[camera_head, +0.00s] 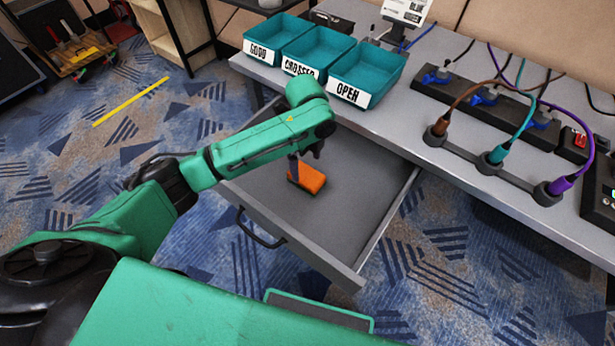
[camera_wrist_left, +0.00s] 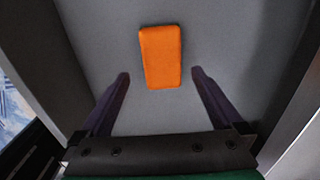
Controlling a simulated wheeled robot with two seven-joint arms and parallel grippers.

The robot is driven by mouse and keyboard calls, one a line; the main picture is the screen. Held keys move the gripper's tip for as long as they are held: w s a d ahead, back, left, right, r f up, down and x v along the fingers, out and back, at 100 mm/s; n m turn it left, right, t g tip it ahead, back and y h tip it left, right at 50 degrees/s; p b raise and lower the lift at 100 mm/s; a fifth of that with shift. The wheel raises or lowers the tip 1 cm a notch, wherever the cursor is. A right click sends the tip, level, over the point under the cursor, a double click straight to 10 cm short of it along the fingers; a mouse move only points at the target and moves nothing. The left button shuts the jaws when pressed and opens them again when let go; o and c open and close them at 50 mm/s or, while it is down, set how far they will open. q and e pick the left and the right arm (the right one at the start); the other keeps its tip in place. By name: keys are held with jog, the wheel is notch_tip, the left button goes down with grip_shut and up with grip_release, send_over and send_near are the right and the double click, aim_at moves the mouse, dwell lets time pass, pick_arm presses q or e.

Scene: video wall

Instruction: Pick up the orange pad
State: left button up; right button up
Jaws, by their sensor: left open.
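The orange pad (camera_head: 308,178) lies on the floor of an open grey drawer (camera_head: 345,215) under the table. It is a small block with a dark underside. My left gripper (camera_head: 303,158) is over the drawer, just behind and above the pad, and my forearm partly hides it. In the left wrist view the pad (camera_wrist_left: 161,57) lies ahead of the fingertips, midway between their lines. My right gripper is not in view.
The grey tabletop (camera_head: 420,140) overhangs the back of the drawer. It holds teal bins labelled GOOD (camera_head: 277,38), CROSSED (camera_head: 318,52) and OPEN (camera_head: 368,72). Power strips and coloured cables (camera_head: 500,100) lie at the right. The drawer around the pad is otherwise empty; its walls (camera_wrist_left: 290,100) stand at the sides.

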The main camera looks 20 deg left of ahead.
aim_at(307, 174)
pick_arm(q)
jog(key=f, duration=0.6)
jog(key=shift+w+a+b, duration=0.1)
jog(key=shift+w+b, duration=0.1)
jog(key=shift+b, duration=0.15)
jog(key=shift+f, duration=0.35)
jog(key=c, duration=1.2)
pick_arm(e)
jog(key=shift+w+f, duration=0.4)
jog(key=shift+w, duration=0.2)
pick_arm(q)
jog(key=shift+r, duration=0.15)
notch_tip(307, 174, up, 20)
jog(key=p, duration=0.3)
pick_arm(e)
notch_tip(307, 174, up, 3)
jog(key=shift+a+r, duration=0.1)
